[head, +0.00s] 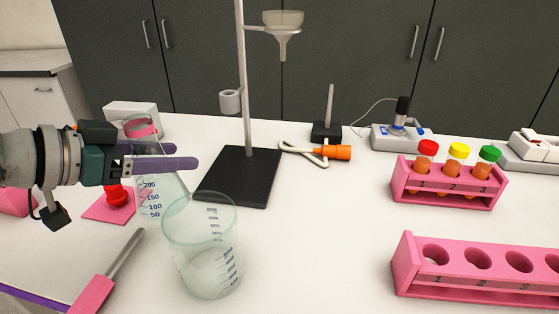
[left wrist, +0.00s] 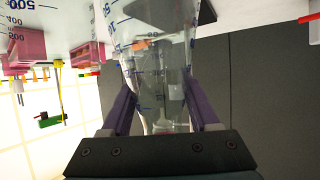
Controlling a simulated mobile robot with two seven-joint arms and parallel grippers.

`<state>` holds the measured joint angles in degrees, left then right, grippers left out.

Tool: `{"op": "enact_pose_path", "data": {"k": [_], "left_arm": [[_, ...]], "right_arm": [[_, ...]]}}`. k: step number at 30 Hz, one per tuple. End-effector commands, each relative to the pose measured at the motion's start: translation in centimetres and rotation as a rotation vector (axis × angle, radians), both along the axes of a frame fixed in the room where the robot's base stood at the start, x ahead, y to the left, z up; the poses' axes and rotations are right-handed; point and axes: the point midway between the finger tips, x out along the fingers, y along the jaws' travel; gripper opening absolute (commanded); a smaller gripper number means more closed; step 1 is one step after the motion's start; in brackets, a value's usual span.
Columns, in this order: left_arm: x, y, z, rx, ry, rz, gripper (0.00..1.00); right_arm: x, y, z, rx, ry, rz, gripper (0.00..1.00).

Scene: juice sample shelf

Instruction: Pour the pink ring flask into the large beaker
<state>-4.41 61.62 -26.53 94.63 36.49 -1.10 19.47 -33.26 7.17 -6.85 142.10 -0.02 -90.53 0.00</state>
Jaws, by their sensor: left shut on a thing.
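The clear conical flask (head: 150,190) with blue scale marks has a pink ring around its neck. My left gripper (head: 177,156) is shut on its neck, with one purple finger on either side. The flask looks roughly upright; I cannot tell whether its base touches the table. In the left wrist view the flask (left wrist: 158,75) is between the fingers of my left gripper (left wrist: 160,105). The large beaker (head: 203,250) stands upright in front and to the right of the flask, hiding part of its lower side. Its mouth is open. My right gripper is not in view.
A metal stand with a black base (head: 238,178) holds a funnel (head: 284,20) behind the beaker. A pink tool (head: 93,292) lies at the front left. Two pink racks (head: 447,190) (head: 465,287) stand on the right. The table between beaker and racks is clear.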

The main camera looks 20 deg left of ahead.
Motion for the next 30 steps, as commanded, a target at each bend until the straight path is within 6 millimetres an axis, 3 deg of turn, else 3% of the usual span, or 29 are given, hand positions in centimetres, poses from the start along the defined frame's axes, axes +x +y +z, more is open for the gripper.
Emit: {"op": "enact_pose_path", "data": {"k": [3,8,20,30], "left_arm": [[-0.8,0.6,-2.2,0.002,-0.002,-0.018,0.0],[-1.7,1.0,-3.6,0.0,-0.003,-0.037,0.0],[-1.9,1.0,-3.7,0.006,-0.007,-0.046,0.0],[-1.9,0.6,-4.1,0.115,-0.015,-0.047,0.0]], "right_arm": [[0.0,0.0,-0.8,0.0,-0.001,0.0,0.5],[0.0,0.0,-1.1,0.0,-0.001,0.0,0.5],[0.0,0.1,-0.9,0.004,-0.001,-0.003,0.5],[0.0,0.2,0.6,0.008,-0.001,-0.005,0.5]]}}
